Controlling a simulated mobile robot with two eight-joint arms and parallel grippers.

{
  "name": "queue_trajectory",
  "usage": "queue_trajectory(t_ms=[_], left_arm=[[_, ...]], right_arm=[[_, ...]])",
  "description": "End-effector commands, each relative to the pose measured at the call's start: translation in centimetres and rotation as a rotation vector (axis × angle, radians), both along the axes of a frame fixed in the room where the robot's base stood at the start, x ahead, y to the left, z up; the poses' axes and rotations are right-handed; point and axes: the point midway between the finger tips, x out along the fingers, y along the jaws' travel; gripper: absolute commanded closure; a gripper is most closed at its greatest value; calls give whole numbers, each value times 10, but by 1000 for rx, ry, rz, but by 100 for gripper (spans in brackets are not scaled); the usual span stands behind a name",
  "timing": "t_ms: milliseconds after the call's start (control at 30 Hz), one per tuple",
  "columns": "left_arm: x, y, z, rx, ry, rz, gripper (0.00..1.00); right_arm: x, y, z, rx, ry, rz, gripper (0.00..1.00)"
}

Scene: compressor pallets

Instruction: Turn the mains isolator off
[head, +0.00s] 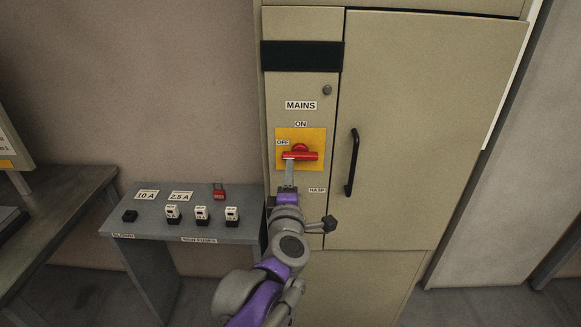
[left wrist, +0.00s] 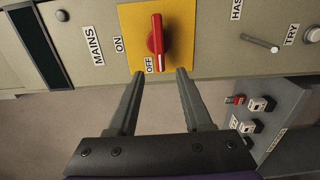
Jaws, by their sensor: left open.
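The mains isolator has a red rotary handle (head: 300,155) on a yellow plate (head: 315,136). The plate is on the beige cabinet, with ON above it and OFF at its left. The handle lies level, one end beside OFF. In the left wrist view the picture is turned sideways, and the handle (left wrist: 157,38) has its narrower, white-marked end at the OFF label (left wrist: 151,64). My left gripper (head: 289,172) is at the handle's left end. In the wrist view its open fingers (left wrist: 160,74) are either side of that end, with gaps visible. My right gripper is out of view.
A grey bench (head: 190,218) at the left holds fuses and a red padlock (head: 218,191). A black door handle (head: 352,162) sticks out right of the isolator. A HASP label (head: 317,190) is below right. A dark table (head: 55,215) stands far left.

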Motion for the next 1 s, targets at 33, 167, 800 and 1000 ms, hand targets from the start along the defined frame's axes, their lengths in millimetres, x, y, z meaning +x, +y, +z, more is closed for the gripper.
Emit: queue_trajectory(t_ms=[33,167,800,1000], left_arm=[[-10,-1,-1,-1,1,-2,50],[-25,-1,0,-1,1,-2,50],[-51,3,-2,194,6,-127,50],[-123,22,-68,731,162,-437,50]], right_arm=[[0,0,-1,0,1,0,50],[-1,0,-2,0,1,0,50],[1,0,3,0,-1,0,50],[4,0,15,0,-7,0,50]])
